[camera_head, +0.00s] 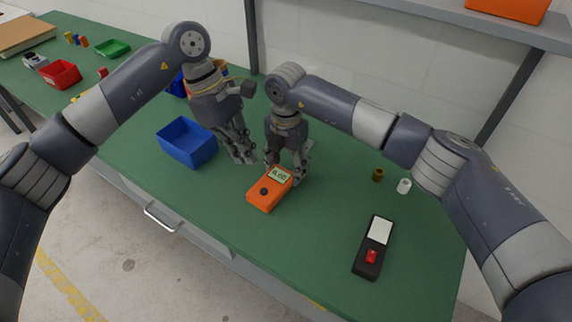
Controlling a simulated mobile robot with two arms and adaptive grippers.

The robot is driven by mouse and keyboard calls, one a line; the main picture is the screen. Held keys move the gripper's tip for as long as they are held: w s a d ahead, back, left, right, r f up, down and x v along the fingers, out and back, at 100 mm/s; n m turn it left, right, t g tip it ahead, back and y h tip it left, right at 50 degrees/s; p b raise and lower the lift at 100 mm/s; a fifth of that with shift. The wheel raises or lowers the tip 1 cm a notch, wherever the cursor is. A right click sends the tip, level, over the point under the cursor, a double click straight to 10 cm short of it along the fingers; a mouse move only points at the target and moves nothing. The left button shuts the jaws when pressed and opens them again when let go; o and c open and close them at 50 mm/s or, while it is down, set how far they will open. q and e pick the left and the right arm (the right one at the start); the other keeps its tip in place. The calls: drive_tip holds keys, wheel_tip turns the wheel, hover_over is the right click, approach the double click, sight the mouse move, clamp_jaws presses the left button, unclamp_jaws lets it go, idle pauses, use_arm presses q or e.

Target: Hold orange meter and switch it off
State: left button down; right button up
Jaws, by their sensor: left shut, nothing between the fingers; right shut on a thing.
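The orange meter (262,199) lies on the green table near its front edge, in the middle of the head view. Its small display is lit with digits, and a dark round knob (264,191) sits below the display. My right gripper (287,173) is at the far end of the meter, shut on it, with fingers at its sides. My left gripper (244,160) is shut and empty. It is just left of the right gripper, above the table behind the meter.
A blue bin (186,143) stands left of the meter. A black device with a red button (372,250) lies at the right, near a brown cylinder (377,175) and a white one (404,186). Red (60,75) and green (112,48) trays are far left. Table around the meter's front is clear.

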sight(265, 194)
use_arm(q)
drive_tip(key=d+t, duration=0.1)
drive_tip(key=s+d+t+h, duration=0.1)
drive_tip(key=d+f+t+h, duration=0.1)
drive_tip(key=shift+s+d+f+n, duration=0.1)
drive_tip(key=shift+s+n, duration=0.25)
drive_tip(key=shift+n, duration=0.05)
drive_tip(key=shift+s+d+f+n+t+h, duration=0.1)
drive_tip(key=shift+s+f+n+t+h, duration=0.1)
drive_tip(key=shift+f+t+h, duration=0.5)
drive_tip(key=shift+s+d+f+n+t+h, duration=0.15)
drive_tip(key=shift+f+t, duration=0.3)
drive_tip(key=shift+f, duration=0.7)
drive_tip(key=shift+s+d+f+n+t+h, duration=0.1)
drive_tip(key=shift+s+f+n+t+h, duration=0.2)
drive_tip(key=shift+f+t, duration=0.45)
drive_tip(key=shift+w+f, duration=0.1)
drive_tip(key=shift+f, duration=0.15)
drive_tip(key=shift+f, duration=0.35)
